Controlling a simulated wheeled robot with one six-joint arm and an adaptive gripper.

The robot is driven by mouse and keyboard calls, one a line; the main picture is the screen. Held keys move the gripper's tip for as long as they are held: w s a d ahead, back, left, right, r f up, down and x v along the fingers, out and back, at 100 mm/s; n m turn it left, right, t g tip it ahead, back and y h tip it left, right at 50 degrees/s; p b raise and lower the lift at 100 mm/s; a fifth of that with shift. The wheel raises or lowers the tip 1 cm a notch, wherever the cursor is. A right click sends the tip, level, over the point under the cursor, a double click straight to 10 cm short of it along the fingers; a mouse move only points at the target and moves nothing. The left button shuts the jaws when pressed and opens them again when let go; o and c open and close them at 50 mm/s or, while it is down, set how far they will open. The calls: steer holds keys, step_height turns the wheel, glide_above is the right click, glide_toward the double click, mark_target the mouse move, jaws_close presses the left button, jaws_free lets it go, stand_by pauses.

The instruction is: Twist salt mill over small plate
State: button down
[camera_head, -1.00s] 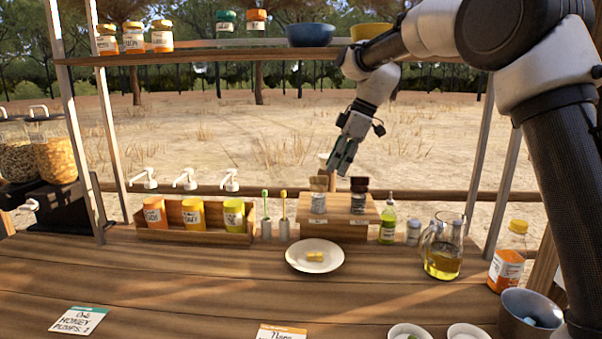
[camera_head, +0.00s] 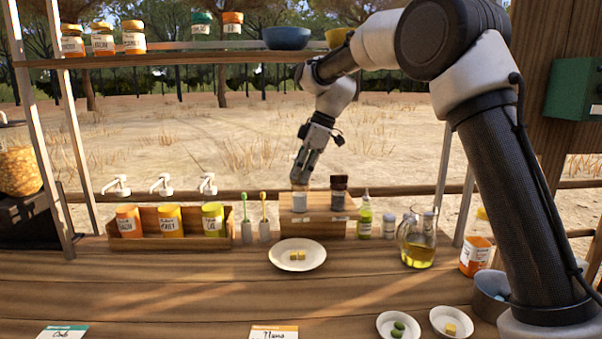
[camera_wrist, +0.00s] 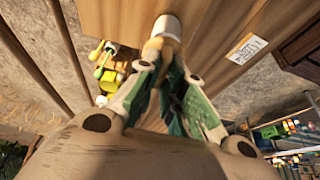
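The salt mill (camera_head: 300,201), taken to be the one with a pale body and light wooden top, stands upright on the wooden stand (camera_head: 315,227). My gripper (camera_head: 299,181) points down at its top, hiding most of it. In the wrist view, the green fingertips (camera_wrist: 163,70) are around or just above the tan top (camera_wrist: 157,46). I cannot tell whether they grip it.
A dark-topped mill (camera_head: 338,192) stands right beside the salt mill. A green bottle (camera_head: 365,215) and an oil jug (camera_head: 417,250) are to the right. Sauce pots in a wooden rack (camera_head: 180,240) are to the left. A shelf (camera_head: 200,57) with jars crosses above. The front counter is partly clear.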

steer(key=shift+m, duration=0.4)
steer(key=m+t, duration=0.1)
steer(key=m, duration=0.2)
steer(key=shift+s+m+t, duration=0.15)
steer(key=shift+m+t, duration=0.25)
steer(key=m, duration=0.2)
steer(key=m+t+h, duration=0.1)
steer(key=m, duration=0.2)
steer(key=shift+s+a+t+h, duration=0.1)
steer(key=shift+t+h, duration=0.2)
steer(key=m+h, duration=0.1)
steer(key=m, duration=0.4)
steer(key=shift+a+f+m+t+h, duration=0.1)
steer(key=shift+m+t+h, duration=0.3)
steer(key=m+h, duration=0.1)
steer(key=m, duration=0.3)
steer(key=shift+h, duration=0.3)
steer(key=shift+m, duration=0.3)
steer(key=c, duration=1.5)
jaws_free()
